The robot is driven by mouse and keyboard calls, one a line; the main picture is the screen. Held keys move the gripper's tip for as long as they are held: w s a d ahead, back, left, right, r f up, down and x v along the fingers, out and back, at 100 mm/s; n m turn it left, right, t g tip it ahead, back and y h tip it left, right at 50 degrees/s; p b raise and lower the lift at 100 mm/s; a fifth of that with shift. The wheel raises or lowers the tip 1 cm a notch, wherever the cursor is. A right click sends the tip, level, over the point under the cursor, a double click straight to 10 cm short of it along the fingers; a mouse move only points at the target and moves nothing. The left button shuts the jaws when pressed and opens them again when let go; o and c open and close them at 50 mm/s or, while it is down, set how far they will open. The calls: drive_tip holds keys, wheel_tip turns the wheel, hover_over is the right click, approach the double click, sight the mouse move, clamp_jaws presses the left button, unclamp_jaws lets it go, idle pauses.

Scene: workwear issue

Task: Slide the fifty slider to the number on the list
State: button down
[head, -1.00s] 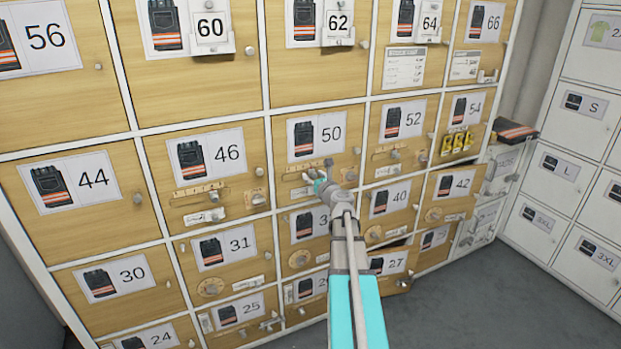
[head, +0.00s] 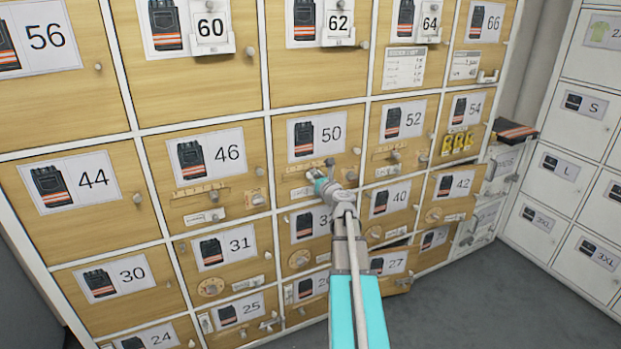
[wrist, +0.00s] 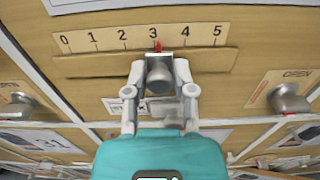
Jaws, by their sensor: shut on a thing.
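The locker door marked 50 (head: 281,155) is shut and carries the slider under its label. In the wrist view the slider's scale (wrist: 108,40) runs from 0 to 5. The red pointer (wrist: 158,46) stands at the 3, a touch to its right in this view. My gripper (wrist: 160,70) is shut on the metal slider knob (wrist: 159,80), with a finger on each side. In the head view my gripper (head: 315,179) covers most of the slider. The stock list (head: 404,68) hangs on the door marked 64; its text is too small to read.
A round-ended latch (wrist: 288,100) beside an OPEN label sits right of the slider. The door marked 46 (head: 258,150) has a similar slider to the left. The door marked 27 (head: 397,285) stands ajar low on the right. Grey floor (head: 470,300) is clear at right.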

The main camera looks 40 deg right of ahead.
drive_tip(key=shift+s+d, duration=0.2)
drive_tip(key=shift+d, duration=0.9)
drive_tip(key=shift+c, duration=2.3)
unclamp_jaws()
drive_tip(key=v, duration=1.2)
